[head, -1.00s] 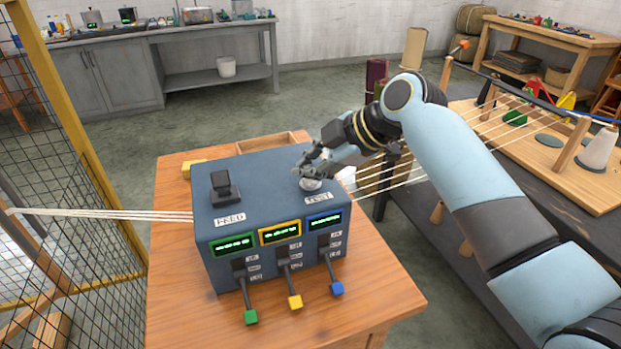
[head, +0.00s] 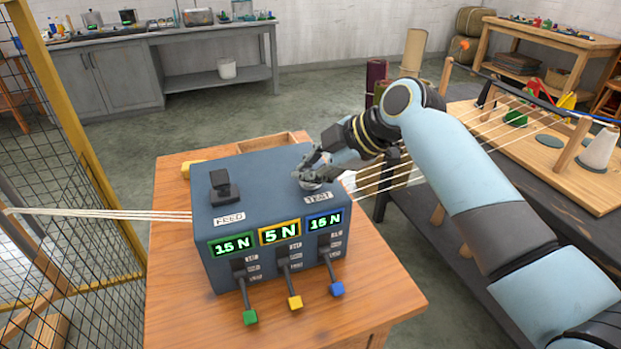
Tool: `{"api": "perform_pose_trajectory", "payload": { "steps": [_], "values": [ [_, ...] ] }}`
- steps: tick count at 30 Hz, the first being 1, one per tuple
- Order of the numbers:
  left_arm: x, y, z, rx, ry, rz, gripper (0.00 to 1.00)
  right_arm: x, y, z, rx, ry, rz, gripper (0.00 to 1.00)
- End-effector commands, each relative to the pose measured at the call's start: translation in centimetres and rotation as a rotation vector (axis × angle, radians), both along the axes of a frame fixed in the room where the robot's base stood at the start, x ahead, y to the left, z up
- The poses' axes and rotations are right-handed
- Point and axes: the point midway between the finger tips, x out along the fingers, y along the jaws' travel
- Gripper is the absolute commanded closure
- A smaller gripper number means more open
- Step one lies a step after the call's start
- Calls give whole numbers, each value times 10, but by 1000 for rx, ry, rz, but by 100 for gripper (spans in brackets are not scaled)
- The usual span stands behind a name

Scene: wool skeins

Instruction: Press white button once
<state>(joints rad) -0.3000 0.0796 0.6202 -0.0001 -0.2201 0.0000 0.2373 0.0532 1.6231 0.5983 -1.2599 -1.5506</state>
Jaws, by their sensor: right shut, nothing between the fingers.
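The blue control box (head: 225,262) stands on a wooden table. The white button (head: 310,186) is on its top, right side, behind the TEST label (head: 318,197); only a pale edge of it shows under my gripper. My right gripper (head: 308,176) is shut and empty, fingers pointing down at the button. It appears to touch the button, but the fingers hide the contact and how far it is pressed. My left gripper is not in view.
The box front has green, yellow and blue displays reading 15 N, 5 N and 15 N, above levers with green (head: 250,317), yellow (head: 295,302) and blue (head: 337,289) ends. Pale strands run on both sides of the box.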

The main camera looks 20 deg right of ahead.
Motion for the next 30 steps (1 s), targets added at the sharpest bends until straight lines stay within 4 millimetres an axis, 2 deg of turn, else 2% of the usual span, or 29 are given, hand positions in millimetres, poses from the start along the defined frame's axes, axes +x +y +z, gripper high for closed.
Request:
{"api": "perform_pose_trajectory", "payload": {
  "steps": [8,18,30],
  "values": [
    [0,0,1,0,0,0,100,0,0,0,-1,2,0,100],
    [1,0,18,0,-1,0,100,0,0,18,-1,1,0,100],
    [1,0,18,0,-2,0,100,0,-1,20,-1,1,0,100]
  ]
}}
